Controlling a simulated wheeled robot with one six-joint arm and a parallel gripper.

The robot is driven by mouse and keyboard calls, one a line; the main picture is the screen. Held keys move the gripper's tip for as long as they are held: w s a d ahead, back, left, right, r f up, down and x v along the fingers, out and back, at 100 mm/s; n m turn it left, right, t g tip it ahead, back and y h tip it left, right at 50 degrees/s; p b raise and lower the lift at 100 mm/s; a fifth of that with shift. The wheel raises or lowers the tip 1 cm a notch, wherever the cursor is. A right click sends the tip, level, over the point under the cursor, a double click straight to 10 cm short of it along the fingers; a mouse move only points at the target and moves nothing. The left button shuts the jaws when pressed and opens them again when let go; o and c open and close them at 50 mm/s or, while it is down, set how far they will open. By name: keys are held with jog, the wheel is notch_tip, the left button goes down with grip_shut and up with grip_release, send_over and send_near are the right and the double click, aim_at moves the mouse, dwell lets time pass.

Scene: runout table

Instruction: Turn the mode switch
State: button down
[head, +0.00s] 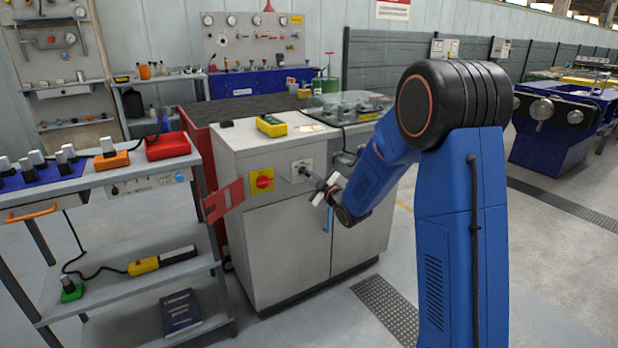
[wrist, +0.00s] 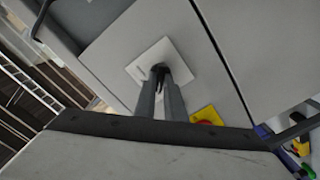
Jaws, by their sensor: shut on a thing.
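The mode switch (wrist: 159,69) is a small dark knob on a square white plate (wrist: 146,58) on the front of a grey cabinet. In the head view the white plate (head: 299,165) sits high on the cabinet front, partly behind my gripper (head: 306,173). My gripper, also seen in the wrist view (wrist: 161,80), reaches straight to the plate. Its two fingers are closed on the knob from both sides and hide part of it. I cannot read the plate's marking or tell which way the knob points.
A red panel (head: 223,201) sticks out further left, beside a grey cart (head: 130,250).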

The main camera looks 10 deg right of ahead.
jog(key=c, duration=1.8)
grip_release()
jog(key=shift+c, duration=0.2)
jog(key=shift+s, duration=0.1)
jog(key=v, duration=1.7)
jog(key=shift+s, duration=0.15)
jog(key=shift+d, duration=0.1)
